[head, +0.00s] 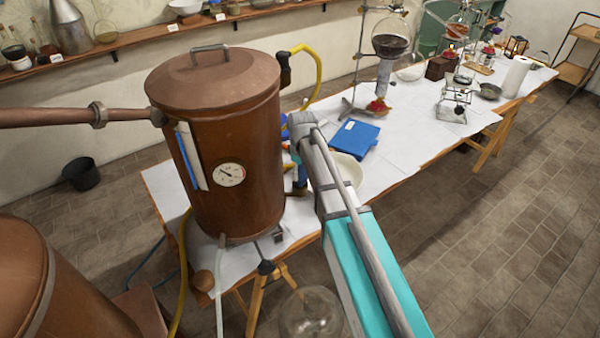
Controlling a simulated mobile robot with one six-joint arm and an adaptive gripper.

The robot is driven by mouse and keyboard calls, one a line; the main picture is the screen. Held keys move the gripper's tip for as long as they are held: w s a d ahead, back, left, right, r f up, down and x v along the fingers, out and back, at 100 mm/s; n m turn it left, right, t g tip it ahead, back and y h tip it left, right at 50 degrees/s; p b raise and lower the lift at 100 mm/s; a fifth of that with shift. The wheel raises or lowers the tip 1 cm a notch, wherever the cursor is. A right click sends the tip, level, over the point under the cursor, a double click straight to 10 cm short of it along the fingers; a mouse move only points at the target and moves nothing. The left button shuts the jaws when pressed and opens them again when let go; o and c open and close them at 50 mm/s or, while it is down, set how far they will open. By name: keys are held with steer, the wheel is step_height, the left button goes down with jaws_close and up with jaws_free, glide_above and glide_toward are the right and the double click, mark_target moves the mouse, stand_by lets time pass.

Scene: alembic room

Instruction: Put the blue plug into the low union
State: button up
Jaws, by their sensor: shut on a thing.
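The copper vessel (222,130) stands on the near end of the white-covered table, with a round gauge on its front. My arm reaches up to the vessel's right side, and its wrist hangs down there. Only a narrow part of my wrist and gripper (297,188) shows between the vessel and my forearm. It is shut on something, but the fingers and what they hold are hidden. I cannot pick out the blue plug. An upper fitting (284,72) with a yellow hose is in plain view.
A blue folder (353,138) and a pale bowl (347,168) lie just right of my wrist. A glassware stand (385,75) rises behind them. A copper pipe (75,116) leaves the vessel to the left. Hoses hang at its front.

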steer(key=shift+f+b, duration=1.2)
steer(key=shift+f, duration=0.05)
stand_by(3.5)
steer(key=o, duration=1.2)
steer(key=shift+o, duration=0.2)
steer(key=shift+r+p, duration=0.25)
steer(key=shift+p, duration=0.05)
steer(key=shift+r+p, duration=2.45)
steer(key=shift+r, duration=0.05)
